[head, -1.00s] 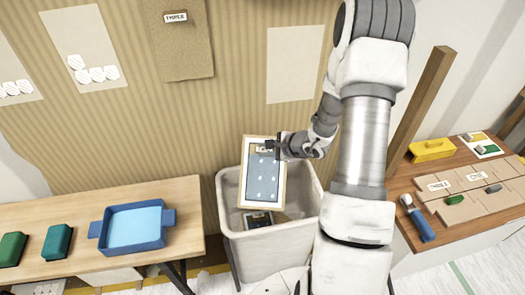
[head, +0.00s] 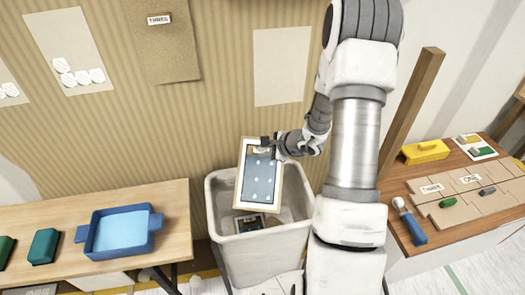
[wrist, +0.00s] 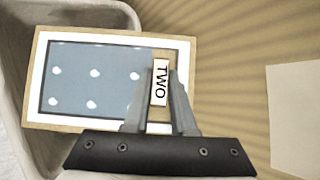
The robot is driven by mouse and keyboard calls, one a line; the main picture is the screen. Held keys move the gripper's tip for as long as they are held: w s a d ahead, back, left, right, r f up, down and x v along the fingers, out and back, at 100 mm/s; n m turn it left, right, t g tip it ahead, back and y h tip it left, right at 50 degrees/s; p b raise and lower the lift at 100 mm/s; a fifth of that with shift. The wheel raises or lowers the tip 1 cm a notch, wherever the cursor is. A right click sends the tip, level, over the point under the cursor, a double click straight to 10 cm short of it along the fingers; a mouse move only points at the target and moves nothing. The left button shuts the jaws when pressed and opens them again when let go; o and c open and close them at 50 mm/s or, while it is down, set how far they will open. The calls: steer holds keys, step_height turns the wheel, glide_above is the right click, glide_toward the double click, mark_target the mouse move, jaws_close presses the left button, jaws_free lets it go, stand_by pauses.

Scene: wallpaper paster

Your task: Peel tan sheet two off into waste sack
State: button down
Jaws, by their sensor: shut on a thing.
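My gripper (head: 268,146) is shut on sheet two (head: 259,180), a flat panel with a tan edge, a white border and a blue-grey middle with white blots. The wrist view shows the sheet (wrist: 95,78) with its "TWO" label between the fingertips (wrist: 161,75). The sheet hangs tilted over the mouth of the waste sack (head: 262,255), a pale open container by the wall. Its lower edge looks to be at or just inside the opening; I cannot tell whether it touches the sack. A smaller dark patterned piece (head: 250,223) lies inside the sack.
A tan sheet labelled "THREE" (head: 164,45) and pale bare patches (head: 281,65) are on the striped wall. A left table (head: 170,205) holds a blue tray (head: 120,235). A right table holds a yellow box (head: 425,152), tan strips (head: 465,192) and a blue-handled brush (head: 410,222).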

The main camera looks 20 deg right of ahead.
steer(key=shift+f+b, duration=0.15)
steer(key=shift+b, duration=0.15)
step_height(320, 180, down, 10)
steer(key=b, duration=1.1)
steer(key=shift+b, duration=0.3)
steer(key=c, duration=0.7)
jaws_free()
steer(key=shift+o, duration=0.2)
steer(key=p+v, duration=0.5)
steer(key=v, duration=1.2)
steer(key=shift+s+r, duration=0.15)
steer(key=shift+r, duration=0.15)
